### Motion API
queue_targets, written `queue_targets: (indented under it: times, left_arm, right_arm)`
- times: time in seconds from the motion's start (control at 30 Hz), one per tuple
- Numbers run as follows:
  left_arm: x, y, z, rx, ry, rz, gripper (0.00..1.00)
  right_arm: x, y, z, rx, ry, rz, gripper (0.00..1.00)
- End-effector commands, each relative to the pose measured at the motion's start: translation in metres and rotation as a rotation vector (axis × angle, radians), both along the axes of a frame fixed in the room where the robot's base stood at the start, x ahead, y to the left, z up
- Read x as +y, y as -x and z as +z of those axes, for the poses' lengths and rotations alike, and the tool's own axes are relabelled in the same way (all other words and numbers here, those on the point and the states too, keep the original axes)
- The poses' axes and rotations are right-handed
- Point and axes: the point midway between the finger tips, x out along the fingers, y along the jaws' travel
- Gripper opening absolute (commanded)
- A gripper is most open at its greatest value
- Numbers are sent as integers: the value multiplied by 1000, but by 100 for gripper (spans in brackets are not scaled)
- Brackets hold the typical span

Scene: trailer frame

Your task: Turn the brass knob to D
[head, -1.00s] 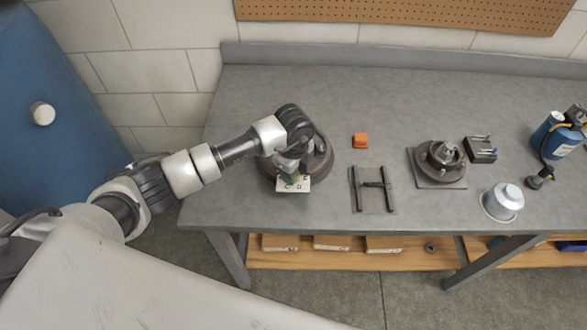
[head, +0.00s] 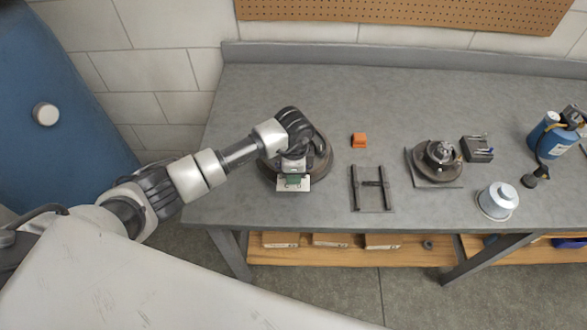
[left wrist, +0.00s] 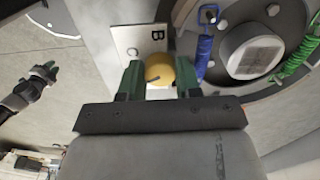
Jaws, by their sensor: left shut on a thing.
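The brass knob (left wrist: 160,70) sits on a pale plate (left wrist: 128,44) in the left wrist view, with a dark mark on its near side. The letter B shows on the plate just beyond the knob; the other letters are hidden. My left gripper (left wrist: 160,78) has its green fingers on either side of the knob and is shut on it. In the head view my left gripper (head: 293,180) is over the plate (head: 282,185) at the front of a round dark base (head: 325,160). My right gripper (left wrist: 45,70) shows small at the left of the wrist view, away from the knob.
Blue (left wrist: 204,50) and green (left wrist: 298,58) coiled cords lie beside the knob. On the bench (head: 400,100) are an orange block (head: 359,140), a dark frame (head: 371,189), another round fixture (head: 438,157), a silver can (head: 498,200) and a blue canister (head: 552,142).

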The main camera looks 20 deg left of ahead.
Motion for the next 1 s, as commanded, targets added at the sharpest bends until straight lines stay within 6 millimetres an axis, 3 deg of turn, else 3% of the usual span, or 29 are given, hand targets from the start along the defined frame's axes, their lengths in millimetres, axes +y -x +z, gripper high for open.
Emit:
queue_targets:
  times: [0.47, 0.5, 0.63, 1.0]
  left_arm:
    - [0, -1, 2, -4, 0, 13, 10]
    - [0, -1, 2, -5, -1, 13, 40]
    - [0, -1, 1, -3, 0, 12, 59]
    - [0, -1, 7, -4, 2, 11, 59]
  right_arm:
    - [0, 0, 1, 0, 0, 0, 27]
    - [0, 0, 1, 0, 0, 0, 27]
    - [0, 0, 1, 0, 0, 0, 27]
    - [0, 0, -2, 0, 0, 0, 27]
